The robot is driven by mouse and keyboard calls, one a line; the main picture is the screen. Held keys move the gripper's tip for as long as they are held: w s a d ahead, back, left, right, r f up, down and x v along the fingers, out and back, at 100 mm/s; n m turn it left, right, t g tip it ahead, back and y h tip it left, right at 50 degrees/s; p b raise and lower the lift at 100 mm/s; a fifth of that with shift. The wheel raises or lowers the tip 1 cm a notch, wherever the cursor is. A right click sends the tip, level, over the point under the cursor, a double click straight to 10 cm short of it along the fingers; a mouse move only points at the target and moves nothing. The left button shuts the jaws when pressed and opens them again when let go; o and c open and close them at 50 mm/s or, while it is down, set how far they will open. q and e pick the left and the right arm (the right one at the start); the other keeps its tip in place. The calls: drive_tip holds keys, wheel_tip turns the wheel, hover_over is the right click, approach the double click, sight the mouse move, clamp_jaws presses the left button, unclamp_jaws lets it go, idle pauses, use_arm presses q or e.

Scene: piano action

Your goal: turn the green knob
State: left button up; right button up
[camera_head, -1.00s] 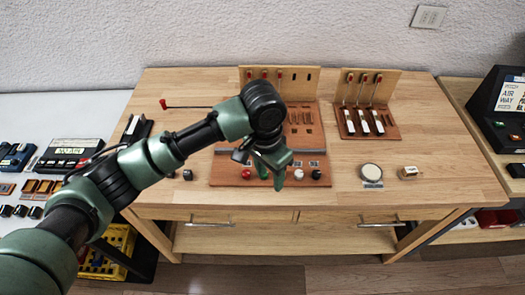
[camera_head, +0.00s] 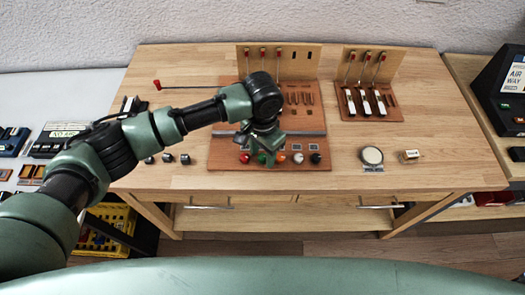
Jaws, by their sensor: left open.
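The piano action board (camera_head: 222,160) lies on the wooden workbench with a row of small coloured knobs along its front edge. The green knob (camera_head: 262,158) is second from the left, partly hidden by my left gripper. A red knob (camera_head: 245,158) is to its left and an orange-red knob (camera_head: 280,158) to its right. My left gripper (camera_head: 263,150) is open and points down over the green knob. I cannot tell whether its fingers touch the knob. My right gripper is not in view.
A white knob (camera_head: 298,158) and a black knob (camera_head: 315,158) continue the row. A second key model (camera_head: 392,101) stands to the right. A round white-topped disc (camera_head: 372,156) and a small block (camera_head: 409,156) lie on the bench, with clear wood around them.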

use_arm(q)
drive_tip(key=shift+s, duration=0.1)
clamp_jaws()
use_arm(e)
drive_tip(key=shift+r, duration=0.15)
use_arm(q)
drive_tip(key=shift+r+m+p, duration=0.15)
drive_tip(key=shift+m+p, duration=0.45)
drive_tip(key=shift+m, duration=0.1)
drive_tip(key=m+p, duration=0.2)
drive_tip(key=m, duration=0.2)
drive_tip(key=m+p, duration=0.1)
drive_tip(key=m, duration=0.2)
drive_tip(key=shift+m, duration=0.4)
drive_tip(key=shift+d+m+p, duration=0.1)
drive_tip(key=shift+m+p, duration=0.3)
drive_tip(key=shift+m, duration=1.2)
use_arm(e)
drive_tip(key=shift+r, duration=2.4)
